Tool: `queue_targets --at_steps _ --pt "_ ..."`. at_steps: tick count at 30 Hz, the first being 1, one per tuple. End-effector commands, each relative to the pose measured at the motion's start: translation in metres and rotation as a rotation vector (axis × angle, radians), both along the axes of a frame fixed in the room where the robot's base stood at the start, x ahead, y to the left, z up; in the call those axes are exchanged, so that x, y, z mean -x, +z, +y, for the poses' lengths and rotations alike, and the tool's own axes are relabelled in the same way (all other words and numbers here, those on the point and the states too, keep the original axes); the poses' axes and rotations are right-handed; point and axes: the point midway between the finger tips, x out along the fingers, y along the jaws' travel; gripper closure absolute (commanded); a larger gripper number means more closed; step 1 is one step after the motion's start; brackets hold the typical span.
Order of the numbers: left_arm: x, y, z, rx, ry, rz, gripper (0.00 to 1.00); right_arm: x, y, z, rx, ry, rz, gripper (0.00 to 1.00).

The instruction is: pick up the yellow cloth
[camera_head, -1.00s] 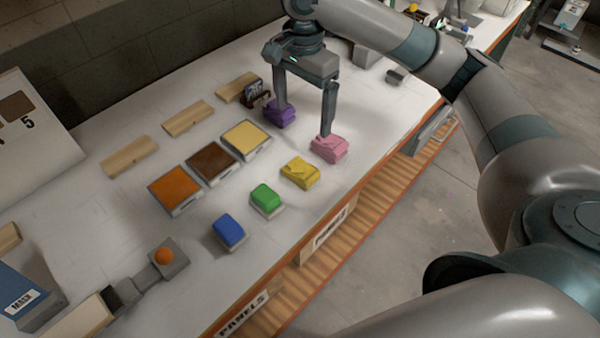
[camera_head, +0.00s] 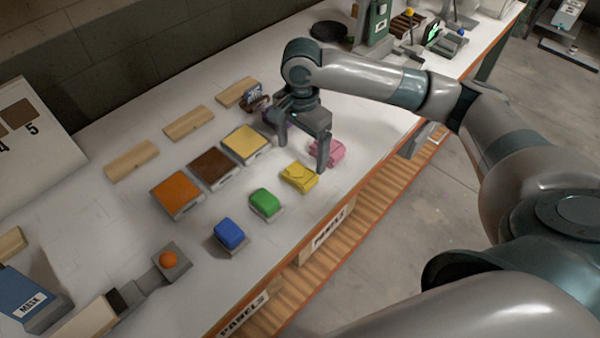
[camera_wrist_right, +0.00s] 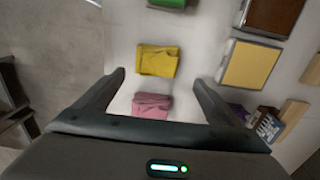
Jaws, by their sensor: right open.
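The yellow cloth (camera_head: 299,178) lies folded on the white table, between the green cloth (camera_head: 265,203) and the pink cloth (camera_head: 326,151). My right gripper (camera_head: 300,155) is open and empty, pointing down just behind the yellow cloth and near the pink one. In the right wrist view the yellow cloth (camera_wrist_right: 158,61) lies ahead of the open fingers (camera_wrist_right: 160,78), and the pink cloth (camera_wrist_right: 152,106) lies between them, nearer the palm. The gripper partly hides the pink cloth and mostly hides the purple cloth in the head view. My left gripper is not in view.
Orange (camera_head: 176,194), brown (camera_head: 212,166) and yellow (camera_head: 246,145) square trays stand beside the cloth row. Wooden blocks (camera_head: 188,122) lie behind them. The table's front edge is close to the cloths.

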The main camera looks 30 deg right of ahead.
Motion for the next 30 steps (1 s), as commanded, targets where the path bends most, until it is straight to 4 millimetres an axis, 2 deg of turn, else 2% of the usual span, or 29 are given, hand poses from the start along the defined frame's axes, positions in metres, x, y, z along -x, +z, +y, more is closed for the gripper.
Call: queue_targets --at_steps 6,20,30 --pt "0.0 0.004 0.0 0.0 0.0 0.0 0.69 0.0 -0.015 0.0 0.0 -0.001 -0.001 0.12" --pt "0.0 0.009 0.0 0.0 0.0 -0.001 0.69 0.002 -0.021 -0.002 0.002 -0.002 0.002 0.12" --pt "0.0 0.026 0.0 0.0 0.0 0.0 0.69 0.007 -0.06 -0.005 0.002 -0.001 0.002 0.12"
